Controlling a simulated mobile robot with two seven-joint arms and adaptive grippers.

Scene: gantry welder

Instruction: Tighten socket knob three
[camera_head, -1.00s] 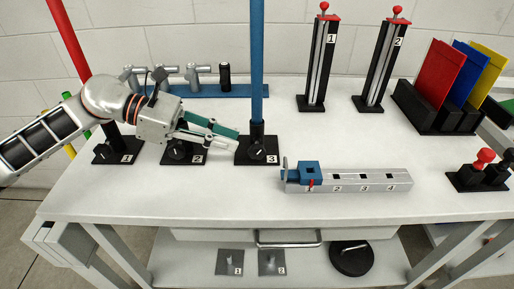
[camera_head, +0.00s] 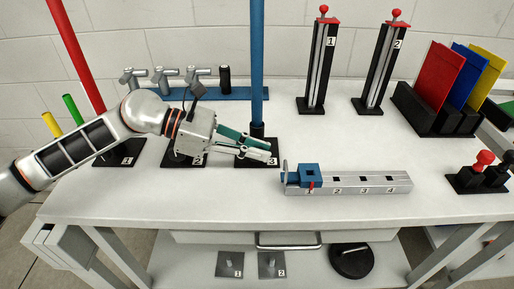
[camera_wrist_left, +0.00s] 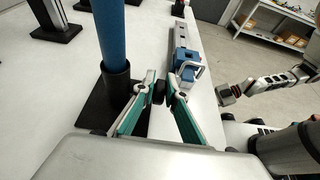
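The blue pole (camera_head: 257,65) stands upright in black socket three (camera_head: 256,131), whose base plate has a "3" label. My left gripper (camera_head: 269,152) is at the front of this socket, with its green-padded fingers spread. In the left wrist view, a small dark knob (camera_wrist_left: 158,92) sits between the fingertips of this gripper (camera_wrist_left: 161,84), beside the socket's foot (camera_wrist_left: 116,84). The fingers look parted around the knob; contact is not clear. In the head view the fingers hide the knob. Part of my right arm (camera_wrist_left: 272,82) shows in the left wrist view; its finger state is unclear.
Socket two (camera_head: 183,160) lies under my left gripper, and socket one with the red pole (camera_head: 78,55) is to its left. A grey numbered rail with a blue block (camera_head: 310,172) lies front right of socket three. The table between rail and back stands is clear.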

